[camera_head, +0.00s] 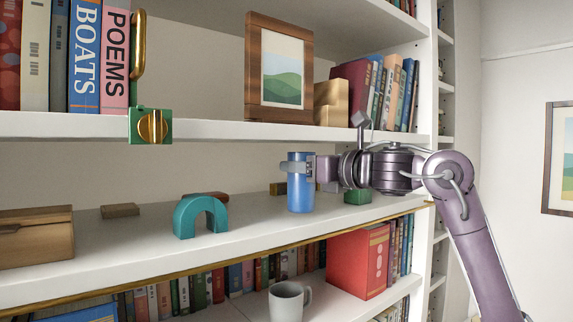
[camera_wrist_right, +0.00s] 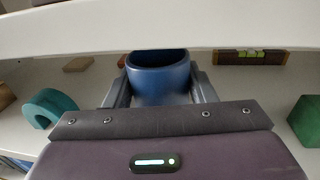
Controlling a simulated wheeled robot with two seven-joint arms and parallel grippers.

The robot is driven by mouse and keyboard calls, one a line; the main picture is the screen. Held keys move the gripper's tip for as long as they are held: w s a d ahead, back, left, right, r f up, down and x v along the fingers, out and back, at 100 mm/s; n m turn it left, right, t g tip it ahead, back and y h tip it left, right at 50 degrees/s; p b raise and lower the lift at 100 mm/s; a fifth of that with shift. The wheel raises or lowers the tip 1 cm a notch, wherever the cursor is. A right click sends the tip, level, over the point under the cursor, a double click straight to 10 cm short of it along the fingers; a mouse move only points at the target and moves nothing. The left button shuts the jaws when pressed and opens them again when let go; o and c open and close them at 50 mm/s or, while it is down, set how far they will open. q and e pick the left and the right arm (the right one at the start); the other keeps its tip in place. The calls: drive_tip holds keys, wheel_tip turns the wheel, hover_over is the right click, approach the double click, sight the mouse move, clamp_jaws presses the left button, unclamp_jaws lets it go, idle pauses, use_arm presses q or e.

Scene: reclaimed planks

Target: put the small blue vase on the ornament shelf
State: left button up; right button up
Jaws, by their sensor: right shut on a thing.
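The small blue vase (camera_head: 301,196) is an upright blue cylinder at the middle shelf, right of the teal arch. My right gripper (camera_head: 300,168) comes in from the right and is shut around its upper part. In the right wrist view the vase (camera_wrist_right: 158,78) sits between the two fingers (camera_wrist_right: 160,88), its open rim facing up. Its base appears at or just above the shelf surface; I cannot tell whether it touches. The ornament shelf (camera_head: 230,212) seems to be this middle board with the ornaments on it. My left gripper is not in view.
A teal arch (camera_head: 201,216), a wooden box (camera_head: 36,238), a small wooden block (camera_head: 120,210) and a green block (camera_head: 357,196) stand on the middle shelf. A spirit level (camera_wrist_right: 250,57) lies behind. The upper shelf board (camera_head: 220,130) is close above my gripper.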

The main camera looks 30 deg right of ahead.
drive_tip(key=shift+w+r, duration=0.1)
drive_tip(key=shift+r, duration=0.1)
drive_tip(key=shift+w+a+r+p, duration=0.15)
drive_tip(key=shift+w+r+p, duration=0.05)
drive_tip(key=shift+w+p, duration=0.35)
drive_tip(key=shift+w+a+r+p, duration=0.1)
drive_tip(key=shift+w+r+p, duration=0.05)
drive_tip(key=shift+w+p, duration=0.35)
drive_tip(key=shift+w+a+f, duration=0.15)
drive_tip(key=shift+w+f, duration=0.6)
drive_tip(key=shift+f, duration=0.15)
drive_tip(key=shift+w+f, duration=0.2)
drive_tip(key=shift+f, duration=0.15)
drive_tip(key=shift+s+r, duration=0.15)
drive_tip(key=shift+s, duration=0.2)
drive_tip(key=shift+s+f, duration=0.1)
drive_tip(key=shift+f, duration=0.1)
drive_tip(key=o, duration=1.1)
drive_tip(key=shift+w+f, duration=0.1)
drive_tip(key=shift+w, duration=0.15)
drive_tip(key=shift+o, duration=0.2)
drive_tip(key=shift+s, duration=0.1)
